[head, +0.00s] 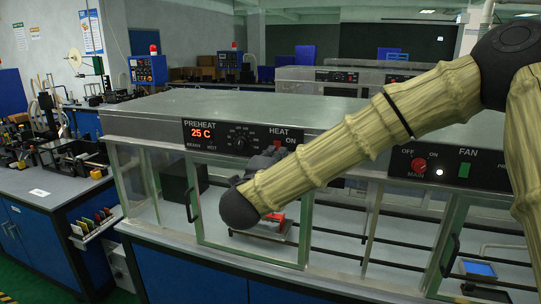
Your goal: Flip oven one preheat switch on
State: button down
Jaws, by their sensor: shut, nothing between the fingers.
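The oven one control panel (243,138) is on the front top of the near steel-and-glass oven. A dark round dial (240,142) sits to the right of the display. A HEAT label with ON beside it is at the panel's right, above a small red part (277,144). My gripper (268,154) is shut and empty, close in front of the lower right of this panel. My wrist and forearm hide much of it. I cannot tell whether it touches the panel, or the switch's position.
A second panel (450,165) to the right has a red MAIN knob, a lit white lamp and a green FAN switch. Glass doors (247,215) with dark handles are below the panels. A red object is behind the glass. A cluttered blue bench (50,200) stands left.

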aim_at(284, 143)
jog(key=shift+p+x, duration=0.7)
jog(key=shift+x, duration=0.9)
jog(key=shift+w+r+g, duration=0.1)
jog(key=shift+w+g, duration=0.15)
jog(key=shift+g, duration=0.05)
jog(key=shift+d, duration=0.1)
jog(key=shift+s, duration=0.1)
